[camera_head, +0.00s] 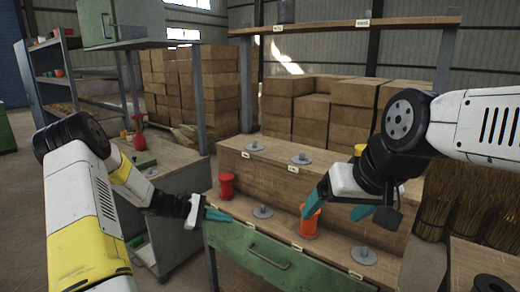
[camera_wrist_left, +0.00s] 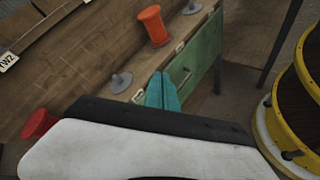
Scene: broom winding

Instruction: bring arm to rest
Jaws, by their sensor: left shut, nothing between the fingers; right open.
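My left gripper (camera_head: 217,215) is shut and empty above the front edge of the workbench, just over the green drawer front. Its teal fingers also show pressed together in the left wrist view (camera_wrist_left: 163,92). My right gripper (camera_head: 335,212) is open, with its teal fingers close to an orange spool (camera_head: 308,220) on the bench's lower ledge. I cannot tell whether the fingers touch that spool. A red spool (camera_head: 226,186) stands on the same ledge, behind my left gripper. The orange spool stands upright and also shows in the left wrist view (camera_wrist_left: 153,25).
The wooden bench (camera_head: 340,185) has grey spindle bases (camera_head: 262,211) on two levels and a green drawer (camera_head: 270,255). A side cabinet with a red spray bottle (camera_head: 139,132) stands at left. Broom bristle bundles (camera_head: 440,200) stand at right. Cardboard boxes (camera_head: 205,95) are stacked behind.

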